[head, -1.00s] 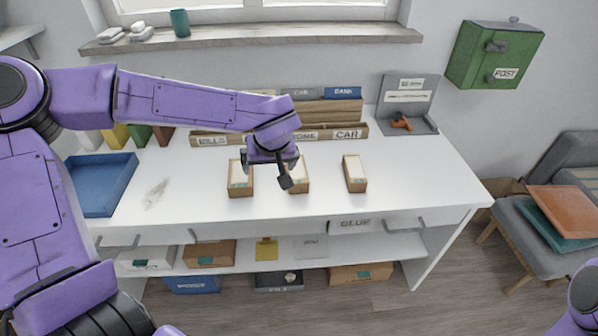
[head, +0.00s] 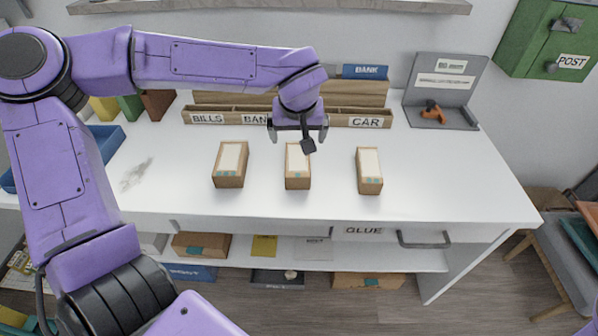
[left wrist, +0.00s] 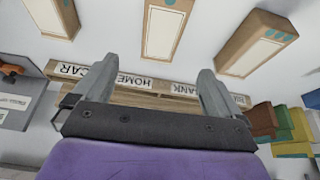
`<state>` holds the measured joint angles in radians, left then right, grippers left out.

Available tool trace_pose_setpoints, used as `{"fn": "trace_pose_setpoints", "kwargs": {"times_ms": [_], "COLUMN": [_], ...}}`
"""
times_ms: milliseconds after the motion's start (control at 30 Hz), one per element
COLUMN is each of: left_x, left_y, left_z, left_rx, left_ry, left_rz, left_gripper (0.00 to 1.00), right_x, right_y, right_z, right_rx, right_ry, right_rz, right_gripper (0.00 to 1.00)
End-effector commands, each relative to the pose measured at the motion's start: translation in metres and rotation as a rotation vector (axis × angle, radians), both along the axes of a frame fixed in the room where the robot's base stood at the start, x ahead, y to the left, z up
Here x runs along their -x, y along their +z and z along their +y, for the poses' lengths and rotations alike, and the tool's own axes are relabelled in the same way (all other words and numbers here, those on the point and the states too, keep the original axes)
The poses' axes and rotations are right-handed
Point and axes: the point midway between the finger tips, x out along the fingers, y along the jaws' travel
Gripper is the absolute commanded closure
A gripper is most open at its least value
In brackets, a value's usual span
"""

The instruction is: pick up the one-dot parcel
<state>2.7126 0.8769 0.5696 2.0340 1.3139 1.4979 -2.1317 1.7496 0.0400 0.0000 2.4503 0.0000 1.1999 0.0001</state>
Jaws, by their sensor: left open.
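Three brown box parcels with pale labels stand in a row on the white desk: the left parcel (head: 231,162), the middle parcel (head: 297,165) and the right parcel (head: 369,169). Small teal marks show at their near ends, too small to count surely, so I cannot tell which is the one-dot parcel. My left gripper (head: 298,135) is open and empty above the desk, just beyond the middle parcel's far end. In the left wrist view, its fingers (left wrist: 154,80) are apart, with the middle parcel (left wrist: 164,25) ahead between them and apart from them. My right gripper is out of view.
A wooden sorter (head: 346,116) with labelled slots stands behind the parcels. A grey stand (head: 447,88) with an orange object is at the back right. A blue tray (head: 108,140) is at the left, partly behind my arm. The desk's right front is clear.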

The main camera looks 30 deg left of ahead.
Motion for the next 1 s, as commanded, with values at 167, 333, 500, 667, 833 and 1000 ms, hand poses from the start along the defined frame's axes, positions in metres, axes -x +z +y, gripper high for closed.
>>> {"fn": "trace_pose_setpoints", "kwargs": {"times_ms": [167, 333, 500, 667, 833, 1000], "left_x": [-0.002, -0.011, -0.016, -0.020, -0.026, -0.026], "left_y": [-0.024, -0.052, -0.071, -0.101, -0.114, -0.114], "left_z": [0.002, 0.009, 0.014, 0.019, 0.022, 0.022], "left_rx": [0.001, 0.000, 0.000, 0.001, 0.000, 0.000], "left_ry": [0.001, 0.004, 0.004, 0.004, 0.003, 0.003], "left_rz": [0.002, 0.003, 0.003, 0.004, 0.000, -0.001], "left_gripper": [0.01, 0.01, 0.01, 0.01, 0.01, 0.01], "right_x": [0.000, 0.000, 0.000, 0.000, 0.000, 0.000], "right_y": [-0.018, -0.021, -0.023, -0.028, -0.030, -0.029], "right_z": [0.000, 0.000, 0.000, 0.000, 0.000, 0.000], "right_rx": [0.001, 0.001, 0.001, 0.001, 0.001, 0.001], "right_ry": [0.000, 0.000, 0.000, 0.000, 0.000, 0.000], "right_rz": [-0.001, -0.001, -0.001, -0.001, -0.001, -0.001], "right_gripper": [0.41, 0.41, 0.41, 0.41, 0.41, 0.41]}}
